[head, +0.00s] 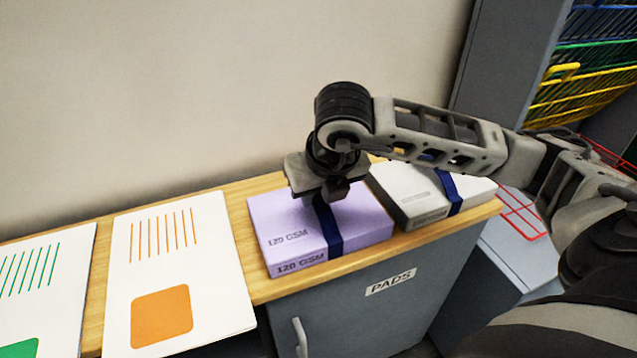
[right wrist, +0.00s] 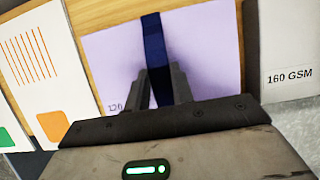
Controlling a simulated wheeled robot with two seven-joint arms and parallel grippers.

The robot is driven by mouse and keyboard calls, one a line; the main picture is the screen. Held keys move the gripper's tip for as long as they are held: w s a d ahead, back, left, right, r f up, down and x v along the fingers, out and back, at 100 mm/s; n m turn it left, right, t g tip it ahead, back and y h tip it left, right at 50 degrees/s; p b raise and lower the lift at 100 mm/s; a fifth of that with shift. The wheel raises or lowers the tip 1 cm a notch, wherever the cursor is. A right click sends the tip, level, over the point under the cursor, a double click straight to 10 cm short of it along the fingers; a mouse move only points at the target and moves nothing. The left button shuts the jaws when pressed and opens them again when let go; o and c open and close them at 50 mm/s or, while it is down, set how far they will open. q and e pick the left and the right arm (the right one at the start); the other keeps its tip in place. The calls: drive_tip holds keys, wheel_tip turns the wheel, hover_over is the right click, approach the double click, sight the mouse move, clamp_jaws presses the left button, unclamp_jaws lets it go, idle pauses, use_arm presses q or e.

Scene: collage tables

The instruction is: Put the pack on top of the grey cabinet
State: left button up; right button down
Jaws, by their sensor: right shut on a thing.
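A lilac pack (head: 300,218) marked 120 GSM, with a navy band (head: 328,228) around it, lies flat on a wooden top (head: 420,238). My right gripper (head: 331,190) points down onto the pack and is shut on its band. In the right wrist view, the fingers (right wrist: 162,88) stand on either side of the band, over the lilac pack (right wrist: 208,45). The pack appears to rest on the wood. A grey cabinet (head: 400,322) labelled PADS, with a door handle, is under the wooden top. My left gripper is not in view.
A white pack (head: 405,190) with a navy band lies close right of the lilac one. Sheets with orange (head: 180,260) and green (head: 45,285) marks lie left. A lower grey surface (head: 515,250) bears a red wire rack. A tall grey unit (head: 505,60) stands behind right.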

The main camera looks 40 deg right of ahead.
drive_tip(key=shift+w+r, duration=0.1)
drive_tip(key=c, duration=1.6)
unclamp_jaws()
drive_tip(key=o, duration=0.4)
drive_tip(key=p+v, duration=0.1)
drive_tip(key=v, duration=1.1)
drive_tip(key=shift+s, duration=0.2)
